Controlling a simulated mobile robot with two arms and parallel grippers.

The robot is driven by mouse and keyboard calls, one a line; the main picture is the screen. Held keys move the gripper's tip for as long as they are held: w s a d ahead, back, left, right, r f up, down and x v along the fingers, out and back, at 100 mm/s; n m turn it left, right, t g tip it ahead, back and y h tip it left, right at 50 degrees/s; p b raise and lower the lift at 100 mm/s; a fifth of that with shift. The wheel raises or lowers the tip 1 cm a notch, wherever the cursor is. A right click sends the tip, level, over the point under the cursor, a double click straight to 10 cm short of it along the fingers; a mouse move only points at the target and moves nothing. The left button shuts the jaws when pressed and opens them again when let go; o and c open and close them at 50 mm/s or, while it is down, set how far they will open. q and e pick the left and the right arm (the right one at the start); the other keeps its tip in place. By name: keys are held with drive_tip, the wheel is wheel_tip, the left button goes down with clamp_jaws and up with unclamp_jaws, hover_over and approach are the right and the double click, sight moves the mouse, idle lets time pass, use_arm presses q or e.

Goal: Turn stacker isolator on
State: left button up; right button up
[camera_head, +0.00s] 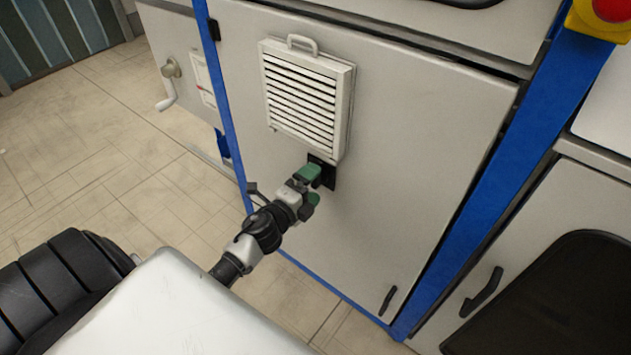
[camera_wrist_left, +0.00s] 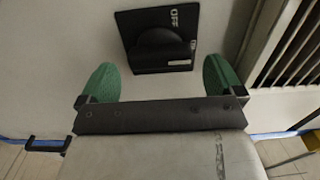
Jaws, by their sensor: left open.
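The isolator is a black square plate (camera_head: 329,180) on the pale cabinet door, just below a louvred vent. In the left wrist view the isolator plate (camera_wrist_left: 139,22) carries a dark rotary knob (camera_wrist_left: 160,45) and a white OFF label. A smaller white label is at its right edge, too small to read surely. My left gripper (camera_head: 310,186) is open in front of the isolator and partly hides it in the head view. In the left wrist view its green fingertips (camera_wrist_left: 160,82) are apart, on either side of and short of the knob, with nothing between them. My right gripper is out of view.
The louvred vent (camera_head: 305,90) with a top handle juts out above the isolator. A blue frame post (camera_head: 490,170) and a red-and-yellow button box (camera_head: 597,18) are to the right. A crank handle (camera_head: 168,88) sticks out at left. Floor is clear at left.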

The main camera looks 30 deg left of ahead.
use_arm(q)
drive_tip(key=s, duration=0.9)
drive_tip(key=shift+a, duration=0.35)
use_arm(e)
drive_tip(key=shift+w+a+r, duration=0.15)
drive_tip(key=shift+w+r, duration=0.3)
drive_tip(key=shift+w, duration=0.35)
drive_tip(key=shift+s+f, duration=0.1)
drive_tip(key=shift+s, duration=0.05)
